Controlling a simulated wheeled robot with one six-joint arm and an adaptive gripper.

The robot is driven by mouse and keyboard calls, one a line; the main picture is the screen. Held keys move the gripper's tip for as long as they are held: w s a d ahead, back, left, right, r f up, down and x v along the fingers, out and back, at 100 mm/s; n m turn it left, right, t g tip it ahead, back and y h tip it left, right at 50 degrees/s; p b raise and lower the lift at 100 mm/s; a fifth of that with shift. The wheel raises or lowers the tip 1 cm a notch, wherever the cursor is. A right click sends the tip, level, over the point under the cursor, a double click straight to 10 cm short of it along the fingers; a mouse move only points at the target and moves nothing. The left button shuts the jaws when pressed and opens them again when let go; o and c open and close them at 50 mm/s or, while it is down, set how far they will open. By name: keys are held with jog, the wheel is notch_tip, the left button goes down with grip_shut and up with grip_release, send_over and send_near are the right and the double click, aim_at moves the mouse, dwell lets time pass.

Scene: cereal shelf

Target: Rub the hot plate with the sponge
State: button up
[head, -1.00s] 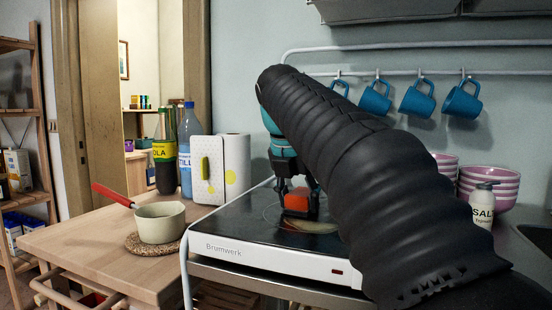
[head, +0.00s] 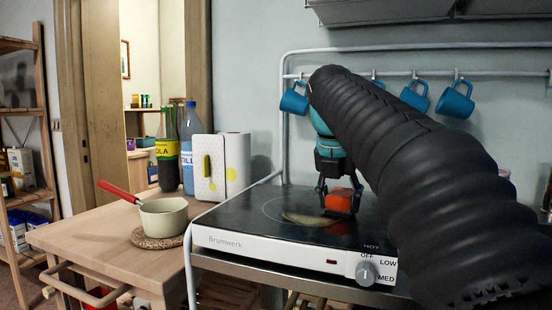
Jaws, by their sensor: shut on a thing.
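The hot plate (head: 230,216) is a black-topped cooker with a white front labelled Brumwerk and a knob (head: 366,273) at its front right. A pale, yellowish stain (head: 303,219) lies on the ringed cooking zone. My gripper (head: 339,203) is shut on an orange-red sponge (head: 338,201) and points down at the plate, just right of the stain. The sponge is at or very near the plate surface; I cannot tell whether it touches. My black-sleeved arm covers the right part of the plate.
A pale saucepan (head: 163,219) with a red handle stands on a woven mat (head: 152,241) on the wooden table. Bottles (head: 188,150) and a paper towel roll (head: 237,163) stand behind. Blue mugs (head: 455,100) hang from a rail above the plate.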

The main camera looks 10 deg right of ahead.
jog(key=shift+s+d, duration=0.25)
jog(key=shift+d, duration=0.1)
notch_tip(320, 180, up, 2)
jog(key=shift+w+r, duration=0.1)
jog(key=shift+r, duration=3)
